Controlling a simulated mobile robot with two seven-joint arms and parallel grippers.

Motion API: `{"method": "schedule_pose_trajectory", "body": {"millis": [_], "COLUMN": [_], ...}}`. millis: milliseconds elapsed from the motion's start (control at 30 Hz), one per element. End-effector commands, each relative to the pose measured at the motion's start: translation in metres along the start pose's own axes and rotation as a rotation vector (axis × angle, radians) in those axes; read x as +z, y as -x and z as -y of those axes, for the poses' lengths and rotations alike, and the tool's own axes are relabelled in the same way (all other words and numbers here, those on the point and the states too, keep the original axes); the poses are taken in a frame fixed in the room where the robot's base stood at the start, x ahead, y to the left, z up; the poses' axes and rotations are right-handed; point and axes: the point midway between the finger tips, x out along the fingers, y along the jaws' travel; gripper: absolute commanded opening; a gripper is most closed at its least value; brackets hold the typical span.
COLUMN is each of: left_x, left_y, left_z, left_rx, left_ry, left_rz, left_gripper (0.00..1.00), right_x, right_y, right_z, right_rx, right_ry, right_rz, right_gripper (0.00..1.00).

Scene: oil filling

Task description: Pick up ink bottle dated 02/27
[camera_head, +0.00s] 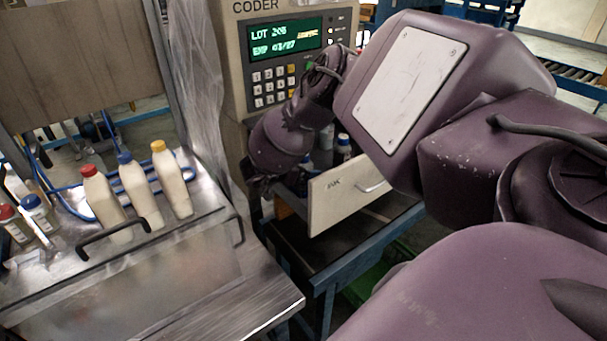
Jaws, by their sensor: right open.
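The drawer (340,203) marked INK is pulled open below the coder. My right gripper (258,188) is open, pointing down at the left side of the open drawer, left of the visible bottles. Its fingertips are dark and partly lost against the cabinet. I see nothing held in it. My left gripper is out of view.
The coder (285,55) shows LOT and EXP lines on its green display, the date apparently 03/27. White bottles with red, blue and yellow caps (170,180) stand on the steel machine at left. Clear plastic sheeting (200,90) hangs beside the coder.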

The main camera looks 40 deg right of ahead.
Motion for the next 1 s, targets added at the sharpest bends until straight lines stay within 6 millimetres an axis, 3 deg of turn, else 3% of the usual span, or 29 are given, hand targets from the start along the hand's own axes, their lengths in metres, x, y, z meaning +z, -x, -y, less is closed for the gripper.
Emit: {"method": "schedule_pose_trajectory", "body": {"millis": [100,433,767,1000], "left_x": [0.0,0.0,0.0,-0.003], "left_y": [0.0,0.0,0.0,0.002], "left_z": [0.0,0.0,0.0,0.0], "left_rx": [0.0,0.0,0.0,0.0], "left_ry": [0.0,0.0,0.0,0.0], "left_rz": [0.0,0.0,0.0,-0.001], "left_gripper": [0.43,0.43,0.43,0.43], "right_x": [0.0,0.0,-0.001,-0.025], "right_y": [0.0,0.001,0.001,0.011], "right_z": [0.0,0.0,0.0,0.001], "right_rx": [0.0,0.0,0.0,-0.001], "right_ry": [0.0,-0.001,-0.001,-0.004], "right_rz": [0.0,0.0,0.0,0.001], "right_gripper": [0.86,0.36,0.35,0.35]}}
